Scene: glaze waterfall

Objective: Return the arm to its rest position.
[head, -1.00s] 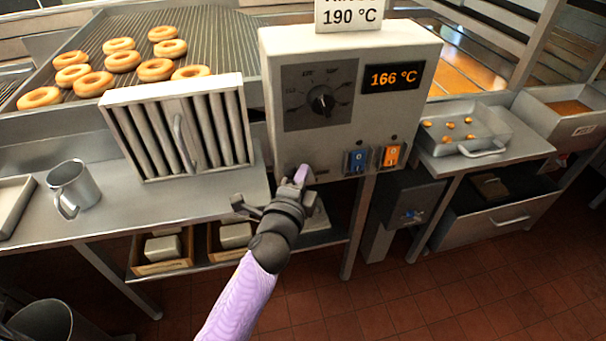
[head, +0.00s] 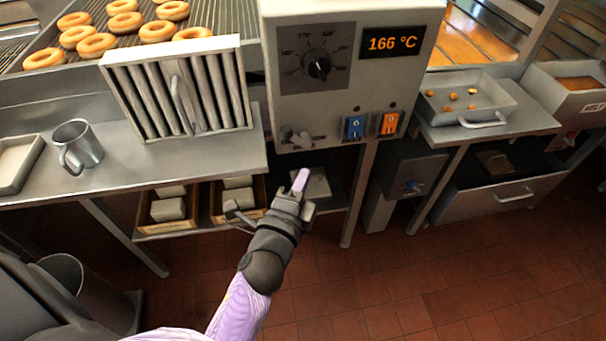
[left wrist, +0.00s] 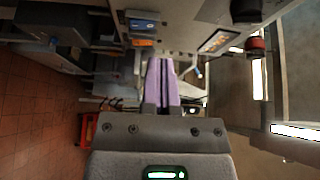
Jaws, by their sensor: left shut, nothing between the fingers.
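My left gripper (head: 301,181) is in front of and below the grey control box (head: 290,110), apart from it, over the gap by the lower shelf. Its lilac fingers are shut with nothing between them; they also show closed together in the left wrist view (left wrist: 160,82). My lilac left forearm comes up from the bottom of the head view. The control box has a black dial (head: 317,66), an orange 166 °C display (head: 394,42), a blue switch (head: 355,127) and an orange switch (head: 389,123). My right gripper is not in view.
A slatted metal filter (head: 178,90) and a metal mug (head: 77,146) stand on the left counter (head: 220,160). Wooden boxes (head: 168,212) sit on the shelf below. A tray with orange bits (head: 465,100) is at right. The tiled floor (head: 430,285) is clear.

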